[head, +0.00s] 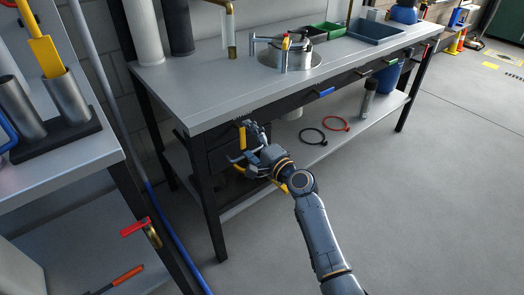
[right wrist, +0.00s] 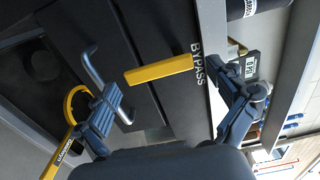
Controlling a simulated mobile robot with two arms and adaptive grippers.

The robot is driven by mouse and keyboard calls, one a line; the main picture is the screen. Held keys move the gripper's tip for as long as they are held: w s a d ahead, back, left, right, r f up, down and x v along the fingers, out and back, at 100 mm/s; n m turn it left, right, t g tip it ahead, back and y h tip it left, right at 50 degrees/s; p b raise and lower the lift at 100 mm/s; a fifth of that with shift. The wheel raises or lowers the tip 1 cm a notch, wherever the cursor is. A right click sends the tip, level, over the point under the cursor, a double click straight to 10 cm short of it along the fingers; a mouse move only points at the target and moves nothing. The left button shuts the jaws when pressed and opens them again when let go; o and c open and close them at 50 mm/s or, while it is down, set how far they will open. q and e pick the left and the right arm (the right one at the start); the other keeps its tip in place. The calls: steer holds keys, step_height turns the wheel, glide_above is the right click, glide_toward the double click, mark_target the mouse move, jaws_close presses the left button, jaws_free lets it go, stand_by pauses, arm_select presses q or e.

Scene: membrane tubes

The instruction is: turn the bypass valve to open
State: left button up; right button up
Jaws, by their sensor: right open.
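The bypass valve's yellow handle (right wrist: 160,70) shows in the right wrist view, its end beside the printed word BYPASS. It lies in front of a dark cabinet front. In the head view a yellow bar, seemingly the same handle (head: 242,136), stands upright near the bench's front left corner. My right gripper (head: 247,146) is there, below the bench top. In the right wrist view my right gripper (right wrist: 182,95) is open, with one finger on each side of the handle. I see no clear contact. My left gripper is not in view.
The grey bench (head: 190,95) has dark drawers below; a bar pull (right wrist: 105,85) is close to one finger. A red-handled valve (head: 136,228) is at lower left. Red (head: 336,123) and black rings lie on the lower shelf.

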steer(key=v, duration=1)
steer(key=shift+s+d, duration=0.15)
